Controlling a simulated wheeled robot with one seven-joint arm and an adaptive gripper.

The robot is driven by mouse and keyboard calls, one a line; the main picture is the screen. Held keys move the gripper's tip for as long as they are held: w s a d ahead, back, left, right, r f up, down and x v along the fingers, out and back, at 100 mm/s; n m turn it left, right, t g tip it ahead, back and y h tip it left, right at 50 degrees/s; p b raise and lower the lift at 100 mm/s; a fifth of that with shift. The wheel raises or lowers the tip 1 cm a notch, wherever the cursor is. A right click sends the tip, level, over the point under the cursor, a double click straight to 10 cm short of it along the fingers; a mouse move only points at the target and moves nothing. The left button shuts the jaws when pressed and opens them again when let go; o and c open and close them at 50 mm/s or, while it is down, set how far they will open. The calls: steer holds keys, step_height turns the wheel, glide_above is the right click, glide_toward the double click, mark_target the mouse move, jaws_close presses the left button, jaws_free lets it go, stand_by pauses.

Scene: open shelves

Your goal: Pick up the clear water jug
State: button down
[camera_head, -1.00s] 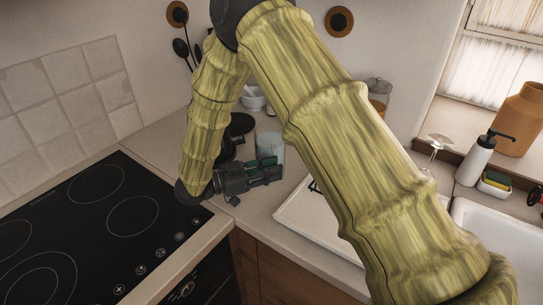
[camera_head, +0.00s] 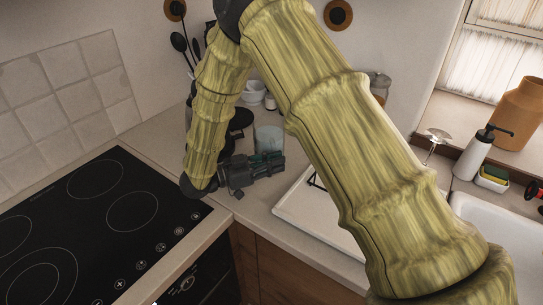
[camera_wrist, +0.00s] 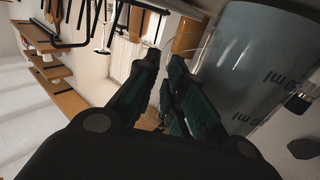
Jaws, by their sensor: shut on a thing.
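The clear water jug (camera_head: 269,138) stands upright on the counter near the back corner, just behind my gripper in the head view. In the wrist view the jug (camera_wrist: 262,60) is a large see-through cylinder at the right, with dark "ml" markings on its wall. My gripper (camera_head: 274,159) reaches in from the left, its teal-padded fingers at the near side of the jug. In the wrist view the fingers (camera_wrist: 163,75) are close together beside the jug wall, shut on the jug's handle side. The handle itself is mostly hidden between the fingers.
A black stove top (camera_head: 100,220) lies at the left. A white drying tray (camera_head: 320,215) and a sink (camera_head: 485,235) lie to the right. White bowls (camera_head: 254,92) stand behind the jug. A soap bottle (camera_head: 475,157) and an orange vase (camera_head: 520,112) are at the far right.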

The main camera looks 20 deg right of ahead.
mark_target(274, 154)
steer(key=shift+r, duration=0.25)
steer(key=shift+r+b, duration=0.6)
steer(key=shift+r, duration=0.8)
steer(key=shift+a+r, duration=0.1)
steer(key=shift+r, duration=0.1)
steer(key=s+a+r+b, duration=0.1)
steer(key=s+a+b, duration=0.2)
steer(key=s+a, duration=0.4)
steer(key=s, duration=0.7)
steer(key=shift+a+r, duration=0.2)
steer(key=shift+r, duration=0.05)
